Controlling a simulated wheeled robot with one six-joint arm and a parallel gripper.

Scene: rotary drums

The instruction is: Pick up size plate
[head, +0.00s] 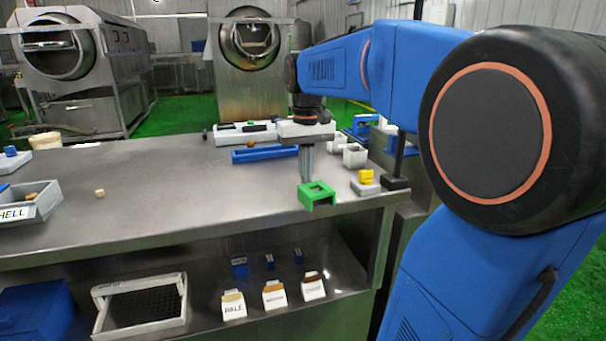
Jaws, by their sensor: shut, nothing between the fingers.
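No label marks a size plate. A green block-like piece (317,194) with a notch in its front sits near the table's front edge and may be it, but I cannot tell. My gripper (307,179) points straight down just behind and above the green piece. Its grey fingers look shut together with nothing between them. The fingertips overlap the piece's rear edge in the picture, so I cannot tell whether they touch it.
The steel table (170,195) has wide free room at its middle. A grey bin labelled SHELL (47,200) stands left. Labelled cartons (274,295) stand on the lower shelf.

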